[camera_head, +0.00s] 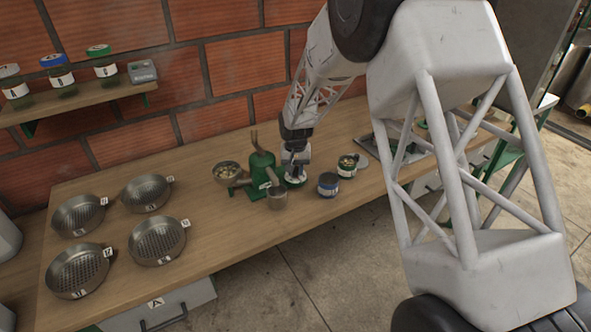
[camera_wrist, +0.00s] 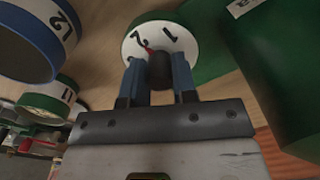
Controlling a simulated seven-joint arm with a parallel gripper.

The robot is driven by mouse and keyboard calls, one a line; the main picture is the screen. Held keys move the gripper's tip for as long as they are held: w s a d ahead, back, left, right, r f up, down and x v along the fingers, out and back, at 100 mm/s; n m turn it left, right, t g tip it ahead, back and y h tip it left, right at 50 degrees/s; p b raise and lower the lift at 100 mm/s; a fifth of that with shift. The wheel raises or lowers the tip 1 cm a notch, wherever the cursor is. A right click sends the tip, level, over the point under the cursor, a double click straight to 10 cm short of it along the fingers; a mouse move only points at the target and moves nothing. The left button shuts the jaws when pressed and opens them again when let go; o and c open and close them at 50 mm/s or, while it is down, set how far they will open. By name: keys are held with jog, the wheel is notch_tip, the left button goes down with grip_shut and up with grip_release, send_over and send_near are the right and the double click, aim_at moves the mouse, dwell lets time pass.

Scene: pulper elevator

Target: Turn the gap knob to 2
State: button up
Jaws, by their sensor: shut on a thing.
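The gap knob (camera_wrist: 160,70) is dark and round, in front of a white dial face (camera_wrist: 185,44) with a green rim. The digits 2 and 1 show on the dial. A red pointer mark (camera_wrist: 149,47) by the knob lies close to the 2, at its lower right. My gripper (camera_wrist: 160,78) has its two blue-grey fingers shut on the knob, one on each side. In the head view my gripper (camera_head: 295,165) reaches down beside the green pulper (camera_head: 260,172), just to its right. The knob itself is hidden there.
A metal cup (camera_head: 277,199) stands before the pulper. A blue-banded jar (camera_head: 328,185) and a green-banded jar (camera_head: 347,167) stand close right of my gripper. Several sieves (camera_head: 157,241) stand on the bench (camera_head: 215,258) at left. A shelf (camera_head: 80,101) with jars hangs on the brick wall.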

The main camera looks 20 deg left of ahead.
aim_at(296, 168)
jog(key=o, duration=0.9)
jog(key=shift+r, duration=0.1)
jog(key=shift+r, duration=3.85)
